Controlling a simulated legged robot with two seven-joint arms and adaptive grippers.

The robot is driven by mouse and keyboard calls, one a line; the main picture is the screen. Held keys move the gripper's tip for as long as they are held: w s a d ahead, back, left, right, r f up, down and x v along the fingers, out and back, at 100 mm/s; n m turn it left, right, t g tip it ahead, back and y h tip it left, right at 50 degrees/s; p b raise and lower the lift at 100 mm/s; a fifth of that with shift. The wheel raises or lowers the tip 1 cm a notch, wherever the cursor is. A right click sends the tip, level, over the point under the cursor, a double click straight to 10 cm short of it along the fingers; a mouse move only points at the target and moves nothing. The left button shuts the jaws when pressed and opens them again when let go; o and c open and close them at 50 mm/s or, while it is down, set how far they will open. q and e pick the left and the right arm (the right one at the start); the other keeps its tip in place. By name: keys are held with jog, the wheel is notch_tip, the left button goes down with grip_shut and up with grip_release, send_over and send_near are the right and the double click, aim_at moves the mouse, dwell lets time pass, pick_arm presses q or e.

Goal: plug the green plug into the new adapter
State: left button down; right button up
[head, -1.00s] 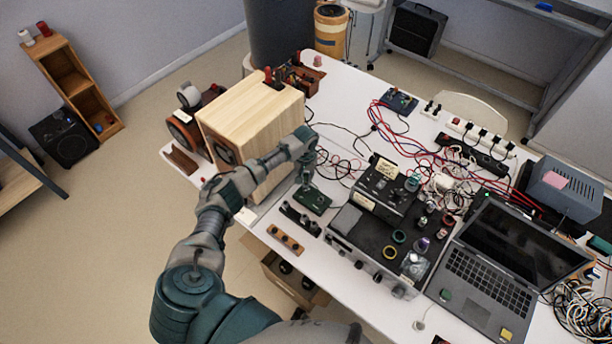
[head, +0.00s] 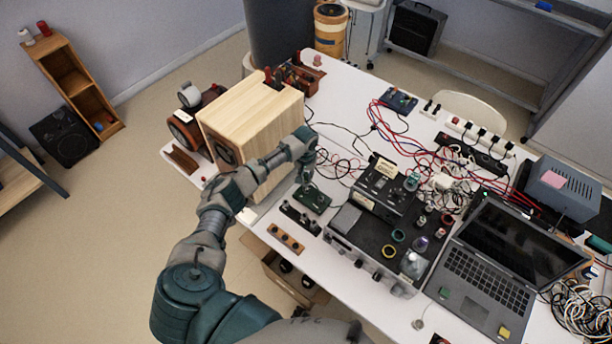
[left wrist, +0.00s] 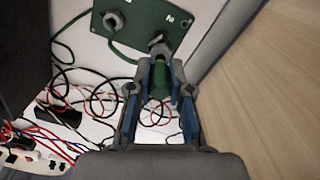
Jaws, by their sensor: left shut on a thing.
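A dark green board (head: 313,199) lies on the white table in front of the wooden speaker box. It shows large in the left wrist view (left wrist: 137,38), with two round grey sockets and white markings. I take it for the adapter, though I cannot tell if it is the new one. My left gripper (head: 306,184) points down at this board. In the left wrist view its fingers (left wrist: 161,88) are shut around the green plug (left wrist: 160,82). The plug's front is at the nearer grey socket (left wrist: 159,47); I cannot tell how deep it sits. My right gripper is not in view.
The wooden speaker box (head: 250,130) stands close beside my left arm. A black instrument (head: 385,225) with several coloured rings and a laptop (head: 505,265) are to the right. Loose red and black wires (head: 340,165) lie behind the board.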

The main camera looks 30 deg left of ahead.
pick_arm(q)
jog(key=shift+f+b, duration=0.4)
jog(key=shift+f, duration=0.45)
jog(key=c, duration=1)
grip_release()
notch_tip(320, 180, up, 8)
jog(key=p, duration=0.8)
jog(key=shift+f, duration=0.2)
